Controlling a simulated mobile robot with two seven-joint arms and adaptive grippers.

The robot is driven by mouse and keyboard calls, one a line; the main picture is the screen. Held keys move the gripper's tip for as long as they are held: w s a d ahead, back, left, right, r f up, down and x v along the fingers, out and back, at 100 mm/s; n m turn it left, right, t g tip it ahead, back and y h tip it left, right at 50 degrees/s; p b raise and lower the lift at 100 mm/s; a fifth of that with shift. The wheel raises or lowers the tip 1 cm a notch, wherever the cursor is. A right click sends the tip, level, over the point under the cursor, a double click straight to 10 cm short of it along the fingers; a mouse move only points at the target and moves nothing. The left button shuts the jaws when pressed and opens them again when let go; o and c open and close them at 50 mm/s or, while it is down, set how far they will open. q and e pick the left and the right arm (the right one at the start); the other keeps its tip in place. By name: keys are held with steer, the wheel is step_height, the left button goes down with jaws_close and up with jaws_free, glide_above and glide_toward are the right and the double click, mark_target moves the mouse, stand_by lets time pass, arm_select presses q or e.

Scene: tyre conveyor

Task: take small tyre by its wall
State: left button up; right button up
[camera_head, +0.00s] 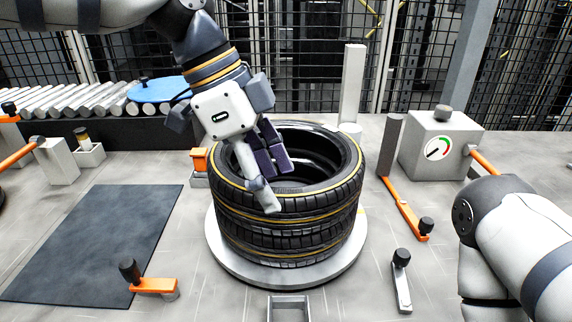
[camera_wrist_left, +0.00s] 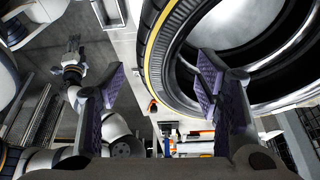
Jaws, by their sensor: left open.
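Two black tyres with yellow stripes lie stacked on a round pale plate (camera_head: 225,262). The upper tyre (camera_head: 325,196) is open at the top; it also shows in the left wrist view (camera_wrist_left: 160,45). My left gripper (camera_head: 272,182) points down at its near wall, open, one finger towards the outside and one over the hole. In the left wrist view the tyre's edge shows between the spread fingers (camera_wrist_left: 160,80); contact cannot be told. My right arm shows at the right of the head view, its gripper out of frame. A small dark arm end (camera_wrist_left: 73,45) shows in the wrist view, too small to read.
A dark mat (camera_head: 95,240) lies at left. A roller conveyor (camera_head: 70,98) with a blue disc (camera_head: 160,90) stands behind. A white post (camera_head: 352,85) rises behind the tyres.

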mark_target(276, 190)
arm_select(q)
steer(key=x, duration=0.4)
steer(key=shift+s+f, duration=0.15)
steer(key=shift+a, duration=0.1)
jaws_close()
